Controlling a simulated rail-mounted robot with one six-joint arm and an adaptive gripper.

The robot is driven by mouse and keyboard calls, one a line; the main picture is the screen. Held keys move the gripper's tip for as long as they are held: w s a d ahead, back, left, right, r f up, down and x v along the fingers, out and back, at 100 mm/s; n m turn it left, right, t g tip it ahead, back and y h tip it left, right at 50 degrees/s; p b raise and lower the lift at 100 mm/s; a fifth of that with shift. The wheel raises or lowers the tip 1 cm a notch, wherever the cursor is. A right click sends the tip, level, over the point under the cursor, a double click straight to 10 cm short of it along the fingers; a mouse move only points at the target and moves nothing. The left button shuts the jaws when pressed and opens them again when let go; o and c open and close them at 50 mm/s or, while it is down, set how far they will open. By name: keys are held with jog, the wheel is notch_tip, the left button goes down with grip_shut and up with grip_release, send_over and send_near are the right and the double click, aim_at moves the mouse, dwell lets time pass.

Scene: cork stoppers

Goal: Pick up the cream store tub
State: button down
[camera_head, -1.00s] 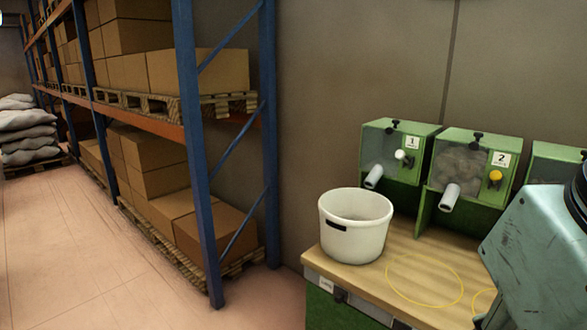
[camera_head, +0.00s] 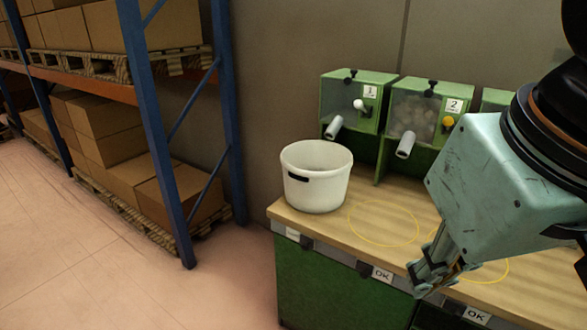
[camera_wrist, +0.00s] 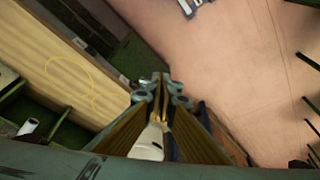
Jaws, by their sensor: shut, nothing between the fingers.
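The cream store tub (camera_head: 318,190) stands upright on the left end of the wooden bench top (camera_head: 385,255) in the head view. It is round and open at the top, with a dark handle slot in its side. My gripper (camera_head: 428,278) is at the bench's front edge, to the right of the tub and well apart from it. My gripper also shows in the wrist view (camera_wrist: 160,88), its fingers shut and empty.
Green dispensers, numbered 1 (camera_head: 352,105) and 2 (camera_head: 428,115), stand behind the bench top with spouts facing forward. Yellow circles mark the wood right of the tub. A blue-post rack (camera_head: 160,150) with boxes stands at left. The floor (camera_head: 90,250) between is clear.

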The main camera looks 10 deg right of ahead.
jog(key=c, duration=3.4)
grip_release()
jog(key=o, duration=0.5)
jog(key=shift+o, duration=0.2)
